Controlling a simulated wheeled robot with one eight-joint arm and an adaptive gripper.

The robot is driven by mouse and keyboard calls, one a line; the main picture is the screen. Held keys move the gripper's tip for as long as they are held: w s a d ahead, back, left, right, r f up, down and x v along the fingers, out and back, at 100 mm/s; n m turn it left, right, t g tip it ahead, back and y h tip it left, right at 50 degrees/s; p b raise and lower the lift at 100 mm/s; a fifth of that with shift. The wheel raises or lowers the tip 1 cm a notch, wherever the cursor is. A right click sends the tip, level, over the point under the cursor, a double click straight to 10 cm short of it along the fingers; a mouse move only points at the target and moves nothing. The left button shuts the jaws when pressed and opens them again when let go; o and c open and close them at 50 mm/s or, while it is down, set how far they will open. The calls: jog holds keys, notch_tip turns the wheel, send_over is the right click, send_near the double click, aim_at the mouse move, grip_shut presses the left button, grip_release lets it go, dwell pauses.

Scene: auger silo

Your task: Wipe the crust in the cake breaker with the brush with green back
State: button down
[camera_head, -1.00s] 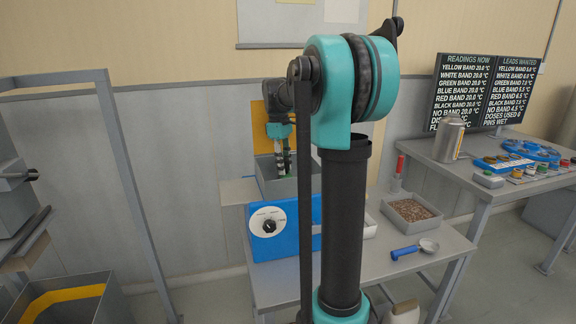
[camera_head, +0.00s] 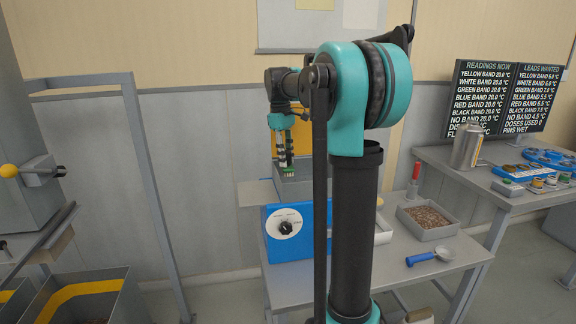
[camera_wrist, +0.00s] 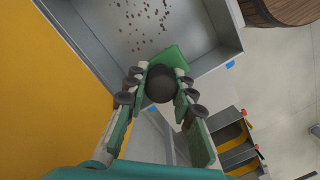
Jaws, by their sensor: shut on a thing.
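My gripper (camera_wrist: 160,84) is shut on the dark round knob of the brush with green back (camera_wrist: 172,58). In the head view my gripper (camera_head: 284,150) points down with the brush (camera_head: 287,172) under it, at the grey open box. That box (camera_head: 308,188) seems to be the cake breaker; it stands behind the blue unit with a dial (camera_head: 290,232). In the wrist view brown crumbs of crust (camera_wrist: 142,20) lie scattered on the floor of the box (camera_wrist: 105,55). The green back hides the bristles, so contact with the crust cannot be told.
A yellow panel (camera_wrist: 30,100) stands close beside the box. On the bench are a tray of brown pellets (camera_head: 428,222), a blue-handled scoop (camera_head: 430,256) and a red-topped tool (camera_head: 414,180). A metal frame (camera_head: 150,180) stands left of the bench.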

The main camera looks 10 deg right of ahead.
aim_at(287, 151)
jog(key=shift+r, duration=1.85)
jog(key=shift+s, duration=0.1)
